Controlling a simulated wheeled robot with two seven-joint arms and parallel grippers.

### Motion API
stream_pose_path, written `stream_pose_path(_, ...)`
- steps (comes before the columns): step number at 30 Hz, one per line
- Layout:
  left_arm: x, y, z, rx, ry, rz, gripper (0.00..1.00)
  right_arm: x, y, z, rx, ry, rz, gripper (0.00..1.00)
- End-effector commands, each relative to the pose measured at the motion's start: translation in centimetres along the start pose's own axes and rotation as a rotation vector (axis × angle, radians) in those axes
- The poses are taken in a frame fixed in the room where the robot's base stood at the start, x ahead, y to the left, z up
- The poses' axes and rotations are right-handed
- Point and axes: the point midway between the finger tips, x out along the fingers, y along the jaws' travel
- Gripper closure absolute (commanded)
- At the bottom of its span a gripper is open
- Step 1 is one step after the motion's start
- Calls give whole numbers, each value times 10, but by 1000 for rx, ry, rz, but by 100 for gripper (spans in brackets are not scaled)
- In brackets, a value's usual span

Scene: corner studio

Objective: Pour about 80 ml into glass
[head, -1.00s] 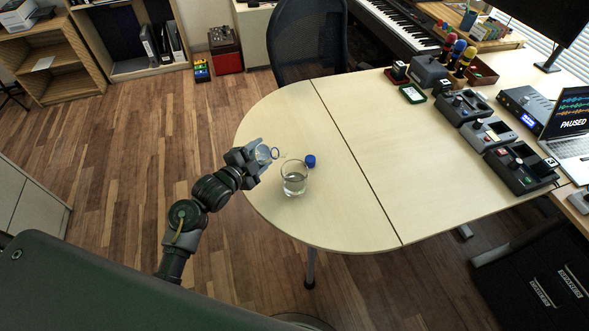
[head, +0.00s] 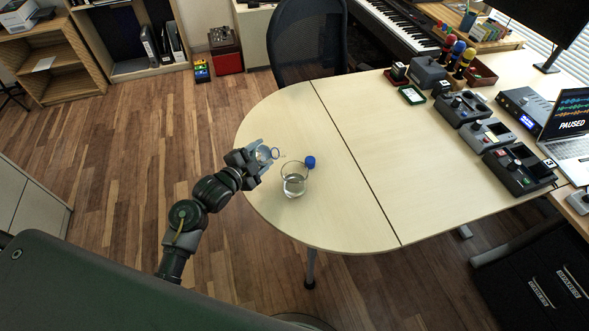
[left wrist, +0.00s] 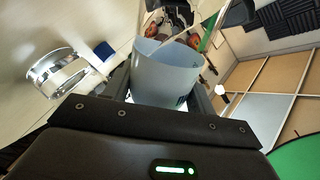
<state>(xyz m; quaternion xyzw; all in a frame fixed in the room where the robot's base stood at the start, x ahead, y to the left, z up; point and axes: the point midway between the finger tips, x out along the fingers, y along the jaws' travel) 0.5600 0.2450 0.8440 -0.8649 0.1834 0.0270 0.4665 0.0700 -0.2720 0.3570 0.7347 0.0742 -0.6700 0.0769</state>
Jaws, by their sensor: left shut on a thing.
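A clear glass (head: 294,186) stands upright on the rounded end of the table, with some clear liquid in its lower part. My left gripper (head: 254,158) is shut on a translucent bottle (head: 264,153) at the table's left edge. The bottle is tilted, its mouth toward the upper left of the glass rim. I cannot tell whether liquid is flowing. In the left wrist view the bottle (left wrist: 165,72) sits between the fingers and the glass (left wrist: 58,76) is at the left. A blue cap (head: 310,161) lies just behind the glass. My right gripper is out of view.
A dark chair (head: 308,45) is at the far edge.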

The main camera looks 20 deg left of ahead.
Motion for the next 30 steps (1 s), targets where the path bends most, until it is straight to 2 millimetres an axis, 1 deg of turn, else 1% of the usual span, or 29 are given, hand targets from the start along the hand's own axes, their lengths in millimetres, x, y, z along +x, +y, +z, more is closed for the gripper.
stream_pose_path(1, -2, -6, -5, -23, 7, 0, 77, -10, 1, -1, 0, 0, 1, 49)
stream_pose_path(5, -3, -12, -16, -130, 36, 1, 77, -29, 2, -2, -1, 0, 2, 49)
stream_pose_path(9, -5, -18, -27, -302, 81, 1, 77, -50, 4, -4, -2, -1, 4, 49)
stream_pose_path(13, -6, -24, -25, -466, 125, -1, 77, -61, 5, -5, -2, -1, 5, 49)
stream_pose_path(17, -6, -27, -24, -623, 169, 0, 77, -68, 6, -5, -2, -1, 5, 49)
stream_pose_path(21, -6, -27, -23, -768, 208, -2, 77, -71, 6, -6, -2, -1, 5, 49)
stream_pose_path(25, -6, -25, -21, -864, 235, -2, 77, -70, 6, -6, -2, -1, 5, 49)
stream_pose_path(30, -6, -25, -20, -929, 253, -3, 77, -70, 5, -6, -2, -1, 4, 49)
